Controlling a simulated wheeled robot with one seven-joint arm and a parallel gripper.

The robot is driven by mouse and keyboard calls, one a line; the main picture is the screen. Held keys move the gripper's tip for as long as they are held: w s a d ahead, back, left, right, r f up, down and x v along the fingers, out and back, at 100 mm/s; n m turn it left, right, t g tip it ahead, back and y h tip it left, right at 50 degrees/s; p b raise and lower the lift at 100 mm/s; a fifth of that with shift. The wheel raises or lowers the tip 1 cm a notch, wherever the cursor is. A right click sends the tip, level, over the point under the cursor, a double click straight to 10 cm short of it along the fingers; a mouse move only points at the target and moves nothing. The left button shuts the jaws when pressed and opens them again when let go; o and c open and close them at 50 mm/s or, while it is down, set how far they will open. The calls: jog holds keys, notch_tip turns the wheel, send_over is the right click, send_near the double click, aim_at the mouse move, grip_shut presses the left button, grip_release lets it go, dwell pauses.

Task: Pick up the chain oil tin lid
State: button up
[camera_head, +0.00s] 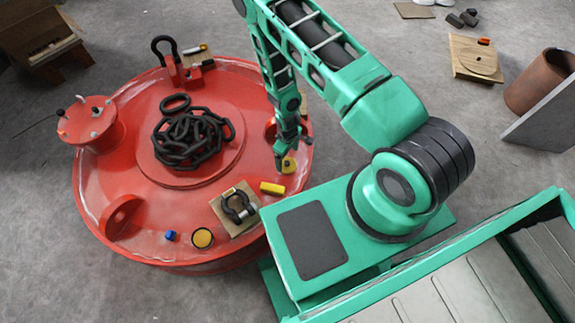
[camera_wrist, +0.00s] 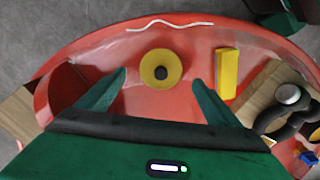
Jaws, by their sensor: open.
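The chain oil tin lid appears to be the round yellow disc (camera_wrist: 148,64) with a dark central knob, lying flat on the red magnet (camera_wrist: 138,103). In the head view this yellow lid (camera_head: 289,165) is near the magnet's right edge, just below my gripper (camera_head: 285,150). In the wrist view my gripper (camera_wrist: 158,82) is open and empty, its two green fingers spread to the left and right of the lid. The fingers do not touch the lid. The exact height of the fingertips above it is hard to tell.
A yellow block (camera_wrist: 227,73) lies right of the lid. A shackle (camera_head: 236,208) on a wooden board (camera_head: 224,221) sits beyond it. A black-rimmed yellow disc (camera_head: 202,238) and a blue piece (camera_head: 170,235) are near the front edge. A black chain (camera_head: 185,140) is heaped at the centre.

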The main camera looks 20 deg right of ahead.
aim_at(288, 163)
jog(key=shift+s+f, duration=0.15)
jog(key=shift+f, duration=1.1)
jog(key=shift+s+f, duration=0.1)
jog(key=shift+f, duration=1.1)
jog(key=c, duration=1.1)
